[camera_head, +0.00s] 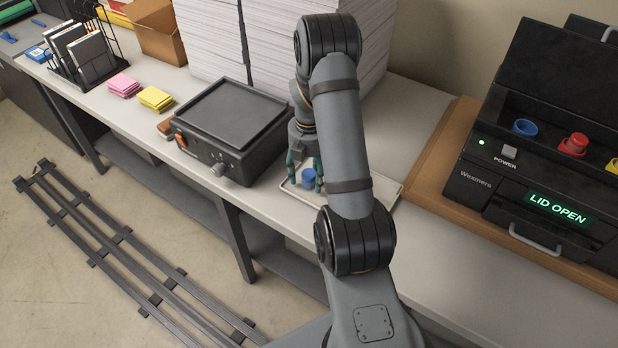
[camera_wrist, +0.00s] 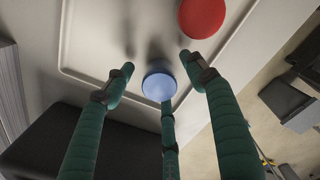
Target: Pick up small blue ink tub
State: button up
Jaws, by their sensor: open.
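The small blue ink tub (camera_head: 308,179) stands on a pale shallow tray (camera_head: 395,188) on the counter. In the wrist view the tub's round blue top (camera_wrist: 158,86) lies between my green fingers. My gripper (camera_wrist: 157,70) is open, with two fingers spread left and right of the tub and a third at its lower side. Whether any finger touches the tub is not clear. In the head view my gripper (camera_head: 304,168) is over the tray, partly hidden by my arm.
A red tub (camera_wrist: 202,16) is on the same tray near the fingers. A black device with a flat top (camera_head: 232,112) stands left of the tray. Tall paper stacks (camera_head: 270,40) stand behind. An open-lid black machine (camera_head: 540,170) with coloured tubs stands right.

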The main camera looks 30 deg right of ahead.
jog(key=shift+c, duration=0.9)
jog(key=c, duration=1.1)
